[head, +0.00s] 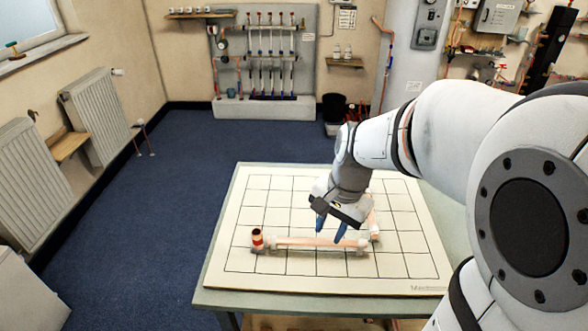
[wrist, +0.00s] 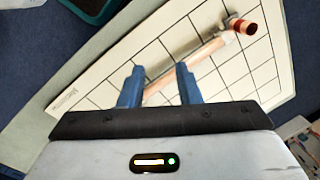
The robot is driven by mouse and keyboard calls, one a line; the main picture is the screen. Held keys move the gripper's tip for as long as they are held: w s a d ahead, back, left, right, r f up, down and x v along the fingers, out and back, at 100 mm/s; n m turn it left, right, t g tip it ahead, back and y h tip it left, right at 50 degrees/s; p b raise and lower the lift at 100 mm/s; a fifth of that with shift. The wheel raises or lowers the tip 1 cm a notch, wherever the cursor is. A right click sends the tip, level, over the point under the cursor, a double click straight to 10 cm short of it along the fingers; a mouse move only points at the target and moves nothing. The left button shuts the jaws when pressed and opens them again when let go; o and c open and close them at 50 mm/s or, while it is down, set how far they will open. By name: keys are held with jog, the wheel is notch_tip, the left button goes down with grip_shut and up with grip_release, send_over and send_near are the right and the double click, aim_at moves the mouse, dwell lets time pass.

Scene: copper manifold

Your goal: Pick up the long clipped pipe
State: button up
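The long clipped pipe (head: 298,241) is a pale copper tube lying across the front part of the white gridded board (head: 240,200). White clips or fittings sit near its ends, and an upright dark copper end with a red band (head: 257,238) stands at its left end. My gripper (head: 329,233) is above the pipe's right half, fingers pointing down. In the wrist view, my gripper (wrist: 160,72) has its two blue fingers apart, and the pipe (wrist: 205,50) runs in the gap between them in the picture. I cannot tell how far the fingertips are above it.
A shorter copper piece with a pale fitting (head: 375,232) is on the board just right of my gripper. The board lies on a table (head: 213,283) with free squares at its back and front. Radiators (head: 97,115) stand along the left wall.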

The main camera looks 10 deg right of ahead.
aim_at(315, 240)
jog(key=w+d+f+m+g+y, duration=0.2)
jog(key=w+d+f+m+y, duration=0.1)
jog(key=w+f+m, duration=0.8)
jog(key=shift+m, duration=0.7)
jog(key=x, duration=0.4)
jog(key=p+x, duration=0.1)
jog(key=x, duration=0.2)
jog(key=shift+s+a, duration=0.3)
grip_shut()
